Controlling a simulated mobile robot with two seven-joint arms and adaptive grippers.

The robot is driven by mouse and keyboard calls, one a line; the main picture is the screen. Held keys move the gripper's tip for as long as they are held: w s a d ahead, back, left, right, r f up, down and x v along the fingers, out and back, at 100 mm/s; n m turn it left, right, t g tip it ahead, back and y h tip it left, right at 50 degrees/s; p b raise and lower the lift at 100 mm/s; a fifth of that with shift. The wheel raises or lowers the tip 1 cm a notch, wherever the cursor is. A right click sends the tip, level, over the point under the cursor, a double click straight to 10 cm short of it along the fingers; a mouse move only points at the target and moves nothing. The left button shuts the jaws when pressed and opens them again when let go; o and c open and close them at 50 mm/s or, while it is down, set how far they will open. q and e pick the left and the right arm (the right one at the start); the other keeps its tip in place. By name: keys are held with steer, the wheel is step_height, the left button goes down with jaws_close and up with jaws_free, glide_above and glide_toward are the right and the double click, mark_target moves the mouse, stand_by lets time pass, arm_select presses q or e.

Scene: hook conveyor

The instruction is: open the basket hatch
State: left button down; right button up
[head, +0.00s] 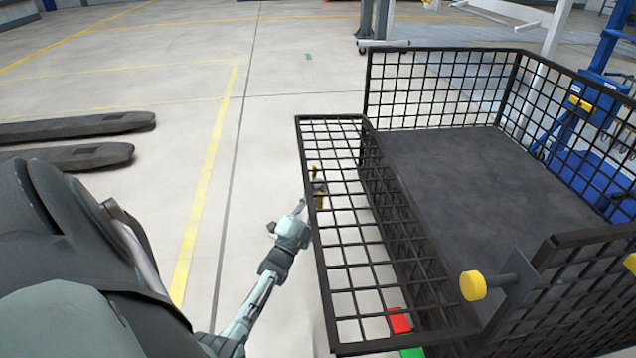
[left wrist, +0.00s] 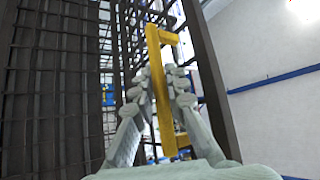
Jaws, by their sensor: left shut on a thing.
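The black wire-mesh basket (head: 440,51) with a dark floor fills the right of the head view. Its hatch (head: 353,247) is a mesh panel that juts out to the left from the basket's left side, at an angle to it. A yellow handle (head: 316,172) is on the hatch's outer left edge. My left gripper (head: 312,197) is at this edge, shut on the handle. In the left wrist view the yellow handle (left wrist: 160,75) stands between the two fingers, with dark mesh beside it. My right gripper is not in view.
A yellow knob (head: 473,286) sits at the basket's near corner. Red (head: 400,320) and green (head: 411,352) parts show below the hatch. A blue machine (head: 590,125) stands at right. Dark forks (head: 75,128) lie at left. The floor left of the hatch is clear.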

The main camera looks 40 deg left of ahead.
mark_target(316, 173)
arm_select(q)
steer(key=shift+s+a, duration=0.15)
steer(key=shift+a, duration=0.25)
steer(key=c, duration=1.6)
jaws_free()
steer(key=shift+d+r, duration=0.15)
steer(key=shift+d, duration=0.05)
step_height(316, 173, up, 9)
steer(key=shift+r, duration=0.15)
steer(key=shift+a+r, duration=0.1)
steer(key=shift+r, duration=0.25)
